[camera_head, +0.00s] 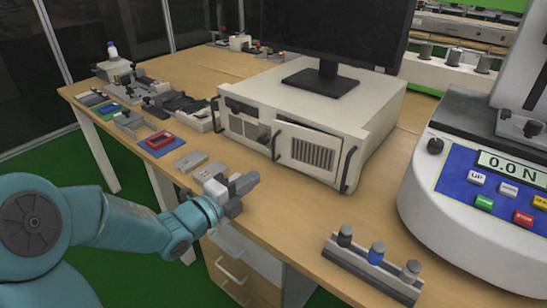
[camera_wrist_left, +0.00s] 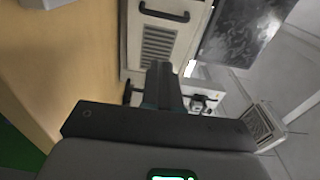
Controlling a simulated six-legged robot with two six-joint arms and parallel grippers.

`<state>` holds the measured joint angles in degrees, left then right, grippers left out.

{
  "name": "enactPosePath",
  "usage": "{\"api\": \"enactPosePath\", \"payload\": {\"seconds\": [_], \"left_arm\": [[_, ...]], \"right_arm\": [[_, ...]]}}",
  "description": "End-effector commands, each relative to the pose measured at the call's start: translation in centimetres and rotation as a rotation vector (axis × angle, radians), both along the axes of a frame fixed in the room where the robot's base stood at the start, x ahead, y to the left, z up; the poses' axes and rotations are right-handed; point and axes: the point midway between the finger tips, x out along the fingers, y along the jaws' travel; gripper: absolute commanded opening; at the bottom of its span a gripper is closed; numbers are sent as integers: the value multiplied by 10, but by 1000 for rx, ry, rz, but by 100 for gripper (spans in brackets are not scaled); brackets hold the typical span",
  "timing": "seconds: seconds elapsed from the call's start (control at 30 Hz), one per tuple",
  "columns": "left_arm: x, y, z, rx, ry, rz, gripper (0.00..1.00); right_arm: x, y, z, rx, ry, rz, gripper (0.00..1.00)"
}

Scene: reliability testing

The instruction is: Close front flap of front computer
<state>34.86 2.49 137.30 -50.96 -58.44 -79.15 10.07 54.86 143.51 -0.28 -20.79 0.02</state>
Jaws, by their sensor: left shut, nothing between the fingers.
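The front computer (camera_head: 345,112) is a beige-white case on the wooden table. Its front flap (camera_head: 308,151), a light panel with a dark vent grille, is on the right half of the front. The flap's grille also shows at the top centre of the left wrist view (camera_wrist_left: 157,48). My left gripper (camera_head: 250,181) is shut and empty, in front of the computer near the table's front edge, apart from the flap in the head view. My right gripper is not in view.
A black monitor (camera_head: 338,35) stands on the computer. Black handles flank its front. A force tester (camera_head: 480,190) stands at right, and a rack with several knobs (camera_head: 372,262) lies front right. Trays and small parts (camera_head: 160,142) lie left. The table directly before the computer is mostly clear.

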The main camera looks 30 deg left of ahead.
Motion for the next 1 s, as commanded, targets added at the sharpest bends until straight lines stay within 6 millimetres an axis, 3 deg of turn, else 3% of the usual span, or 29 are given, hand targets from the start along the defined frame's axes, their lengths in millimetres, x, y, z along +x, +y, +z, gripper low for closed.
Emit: {"api": "enactPosePath", "payload": {"seconds": [0.3, 0.4, 0.6, 1.0], "left_arm": [[69, -12, -1, -1, 0, -7, 0], [82, 1, -1, 1, 0, -2, 0], [97, 10, -1, 0, 1, -4, 0], [101, 10, -2, 0, 0, -4, 0]], "right_arm": [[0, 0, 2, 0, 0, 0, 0], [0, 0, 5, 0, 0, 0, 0], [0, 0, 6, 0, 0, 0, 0], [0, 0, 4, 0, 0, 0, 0]]}}
